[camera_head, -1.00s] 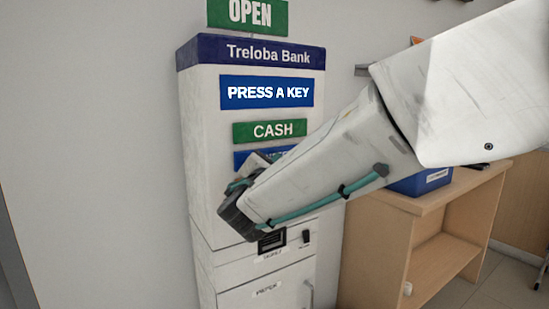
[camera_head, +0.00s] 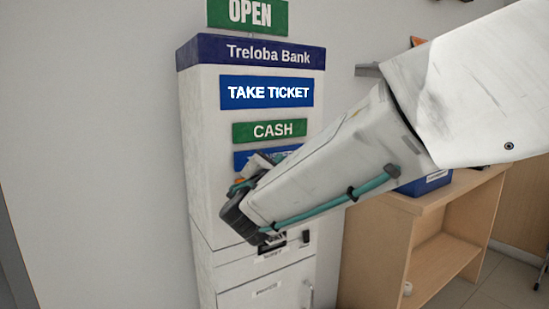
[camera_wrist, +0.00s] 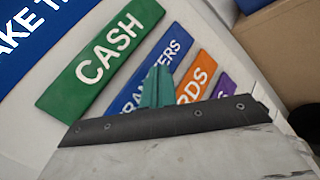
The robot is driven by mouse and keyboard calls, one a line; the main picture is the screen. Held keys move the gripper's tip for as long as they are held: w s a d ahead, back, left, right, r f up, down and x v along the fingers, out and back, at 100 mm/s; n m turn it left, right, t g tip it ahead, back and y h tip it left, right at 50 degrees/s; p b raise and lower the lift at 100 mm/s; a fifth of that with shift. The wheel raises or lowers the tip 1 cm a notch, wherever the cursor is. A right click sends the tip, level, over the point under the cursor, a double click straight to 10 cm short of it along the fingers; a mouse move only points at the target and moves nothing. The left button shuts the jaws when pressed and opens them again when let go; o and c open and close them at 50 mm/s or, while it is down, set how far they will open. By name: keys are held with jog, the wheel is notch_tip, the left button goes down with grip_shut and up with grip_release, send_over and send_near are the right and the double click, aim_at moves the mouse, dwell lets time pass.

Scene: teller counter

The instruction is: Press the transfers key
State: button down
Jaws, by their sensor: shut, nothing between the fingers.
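The blue transfers key (camera_wrist: 175,52) lies between the green CASH key (camera_wrist: 103,58) and an orange key (camera_wrist: 196,76) in the wrist view. In the head view only the top of the transfers key (camera_head: 248,161) shows above my arm. My gripper (camera_wrist: 157,88) is shut and empty, its teal fingertips over the lower part of the transfers key. I cannot tell whether the tips touch it. The machine's display (camera_head: 267,93) reads TAKE TICKET. The CASH key also shows in the head view (camera_head: 270,131).
The white Treloba Bank machine (camera_head: 208,150) stands against a grey wall. A purple key (camera_wrist: 224,88) is beyond the orange one. A ticket slot (camera_head: 272,247) is below the keys. A wooden shelf unit (camera_head: 395,235) with a blue bin (camera_head: 425,184) stands at right.

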jog(key=shift+s+d, duration=0.1)
jog(key=s+d, duration=0.1)
jog(key=s, duration=0.1)
jog(key=s+d, duration=0.1)
jog(key=s, duration=0.1)
jog(key=shift+d, duration=0.4)
dwell(0.6)
